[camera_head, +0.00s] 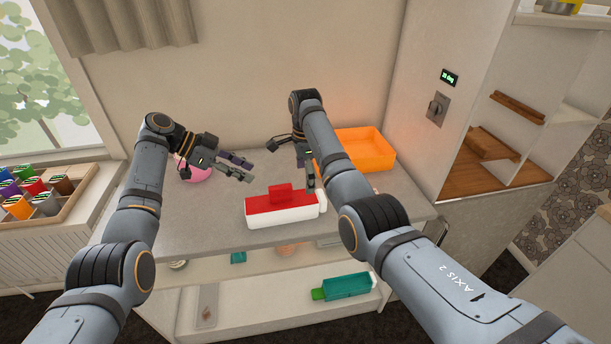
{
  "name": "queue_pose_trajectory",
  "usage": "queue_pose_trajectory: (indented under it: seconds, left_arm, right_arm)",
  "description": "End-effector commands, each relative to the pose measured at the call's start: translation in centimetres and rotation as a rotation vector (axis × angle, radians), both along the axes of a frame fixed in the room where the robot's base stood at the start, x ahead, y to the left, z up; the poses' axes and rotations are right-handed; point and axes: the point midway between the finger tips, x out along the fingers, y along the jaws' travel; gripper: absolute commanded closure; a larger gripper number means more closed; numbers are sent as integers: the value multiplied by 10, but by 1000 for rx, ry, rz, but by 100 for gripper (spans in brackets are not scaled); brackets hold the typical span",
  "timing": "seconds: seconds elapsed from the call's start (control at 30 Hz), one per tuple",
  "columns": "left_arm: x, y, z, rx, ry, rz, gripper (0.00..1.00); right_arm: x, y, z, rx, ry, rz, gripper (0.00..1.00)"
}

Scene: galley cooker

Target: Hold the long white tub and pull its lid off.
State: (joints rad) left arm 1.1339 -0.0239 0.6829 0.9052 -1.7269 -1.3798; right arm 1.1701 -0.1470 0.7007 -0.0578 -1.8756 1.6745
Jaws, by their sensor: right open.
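The long white tub (285,219) lies on the grey counter near its front edge. Its red lid (275,203) is on top, with a raised red grip (281,190) in the middle. My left gripper (251,170) is up and left of the tub, apart from it, with its fingers spread and nothing between them. My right gripper (290,167) is open above and behind the tub. One of its fingers hangs near the tub's right end; I cannot tell whether it touches.
An orange bin (368,149) stands at the back right, partly behind my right arm. A pink round thing (194,172) is behind my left gripper. A teal tub (345,286) lies on the shelf below. A crate (68,208) of coloured jars stands at the left.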

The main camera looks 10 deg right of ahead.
Motion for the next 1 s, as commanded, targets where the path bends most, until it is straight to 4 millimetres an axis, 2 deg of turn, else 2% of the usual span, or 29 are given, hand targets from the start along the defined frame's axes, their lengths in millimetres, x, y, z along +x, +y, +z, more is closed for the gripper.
queue_pose_trajectory:
  seconds: [0.4,0.5,0.67,0.9,0.93,1.0]
  left_arm:
    - [0,0,0,0,0,0,62]
    - [0,0,0,0,0,0,62]
    - [0,0,0,0,0,0,62]
    - [0,0,0,0,0,0,62]
    - [0,0,0,0,0,0,62]
    - [0,0,0,0,0,0,62]
  right_arm:
    - [-1,-1,-77,-2,2,0,3]
    - [-1,-1,-90,-2,2,0,3]
    - [0,-1,-101,-2,-1,0,3]
    - [0,-1,-102,-2,-2,0,3]
    - [0,-1,-102,-2,-2,0,4]
    - [0,-1,-102,-2,-2,0,14]
